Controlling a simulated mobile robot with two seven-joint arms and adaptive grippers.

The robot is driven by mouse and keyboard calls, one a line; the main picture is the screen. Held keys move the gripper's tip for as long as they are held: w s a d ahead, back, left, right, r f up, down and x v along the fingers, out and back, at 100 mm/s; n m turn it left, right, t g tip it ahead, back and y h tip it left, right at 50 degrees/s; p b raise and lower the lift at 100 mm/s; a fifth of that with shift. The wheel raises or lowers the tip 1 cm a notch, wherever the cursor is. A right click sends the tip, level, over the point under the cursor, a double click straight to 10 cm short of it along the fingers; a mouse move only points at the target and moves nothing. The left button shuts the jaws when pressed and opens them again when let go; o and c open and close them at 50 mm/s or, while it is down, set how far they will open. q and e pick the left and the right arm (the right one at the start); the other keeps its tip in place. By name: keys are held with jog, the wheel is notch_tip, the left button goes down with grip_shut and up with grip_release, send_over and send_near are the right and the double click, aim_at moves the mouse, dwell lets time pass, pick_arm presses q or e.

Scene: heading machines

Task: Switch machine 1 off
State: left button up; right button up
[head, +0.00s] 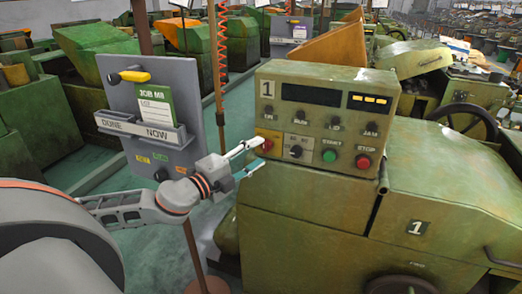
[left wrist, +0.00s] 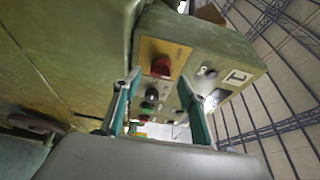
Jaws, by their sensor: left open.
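Machine 1 (head: 430,195) is green, with a number 1 plate on its control box (head: 328,105). The panel's lower row has a red button on a yellow plate (head: 270,134), a black rotary knob (head: 295,151), a green START button (head: 329,155) and a red STOP button (head: 363,161). My left gripper (head: 262,152) is open and empty at the panel's left end, in front of the yellow plate and partly hiding it. In the left wrist view, the red button (left wrist: 161,66) and the black knob (left wrist: 152,93) show between the fingers (left wrist: 158,82). Contact cannot be told.
A grey board (head: 150,110) with a yellow-handled tool, a green job card and a DONE/NOW tray stands left of the machine. A handwheel (head: 463,118) is behind machine 1. Other green machines fill the back. Some green floor is clear between them.

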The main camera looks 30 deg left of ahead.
aim_at(266, 146)
pick_arm(q)
jog(key=shift+w+d, duration=0.2)
jog(key=shift+w, duration=1.1)
jog(key=c, duration=1.1)
